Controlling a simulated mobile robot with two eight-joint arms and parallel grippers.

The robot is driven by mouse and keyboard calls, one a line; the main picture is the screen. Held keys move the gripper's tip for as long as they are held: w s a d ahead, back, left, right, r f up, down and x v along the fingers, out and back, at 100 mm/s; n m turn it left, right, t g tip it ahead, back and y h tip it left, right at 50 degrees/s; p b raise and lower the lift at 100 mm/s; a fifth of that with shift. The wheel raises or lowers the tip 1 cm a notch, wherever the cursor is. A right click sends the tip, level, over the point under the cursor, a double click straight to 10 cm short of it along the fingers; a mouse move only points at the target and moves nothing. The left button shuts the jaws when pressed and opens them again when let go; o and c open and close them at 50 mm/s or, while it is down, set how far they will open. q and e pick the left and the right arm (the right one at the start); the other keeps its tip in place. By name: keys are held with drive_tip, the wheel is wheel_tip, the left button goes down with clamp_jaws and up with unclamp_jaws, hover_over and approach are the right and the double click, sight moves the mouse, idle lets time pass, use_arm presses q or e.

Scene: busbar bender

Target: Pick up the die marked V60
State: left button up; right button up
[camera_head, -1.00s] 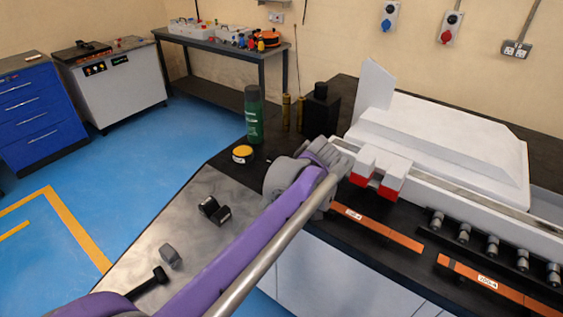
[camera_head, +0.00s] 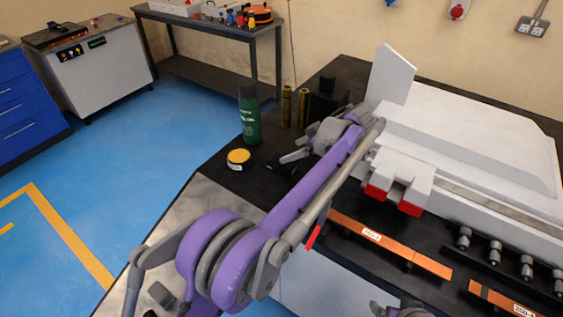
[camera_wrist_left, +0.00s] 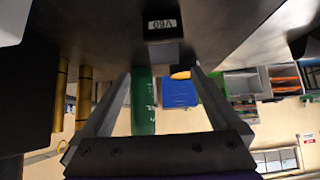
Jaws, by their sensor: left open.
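The die marked V60 (camera_wrist_left: 163,25) is a dark block with a white label, seen upside down at the top middle of the left wrist view. It rests on the dark tabletop. My left gripper (camera_wrist_left: 160,73) is open and empty, its fingers spread to either side of the die's line, with the die just ahead of the tips. In the head view, my left gripper (camera_head: 291,149) is low over the table's left part, beside the yellow-topped tin. A small dark shape (camera_head: 281,168) near its fingers may be the die; its label is not readable there.
A green bottle (camera_head: 249,116), brass cylinders (camera_head: 287,106) and a yellow-topped tin (camera_head: 238,157) stand close to the left gripper. The white bender with red-tipped blocks (camera_head: 399,181) is right of the arm. Orange labelled bars (camera_head: 385,243) lie in front. Part of my right arm shows at the bottom edge.

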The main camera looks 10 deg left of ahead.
sight(276, 159)
use_arm(q)
drive_tip(key=shift+s+x, duration=0.2)
drive_tip(key=shift+x, duration=0.85)
drive_tip(key=x, duration=0.6)
drive_tip(key=shift+s, duration=0.2)
clamp_jaws()
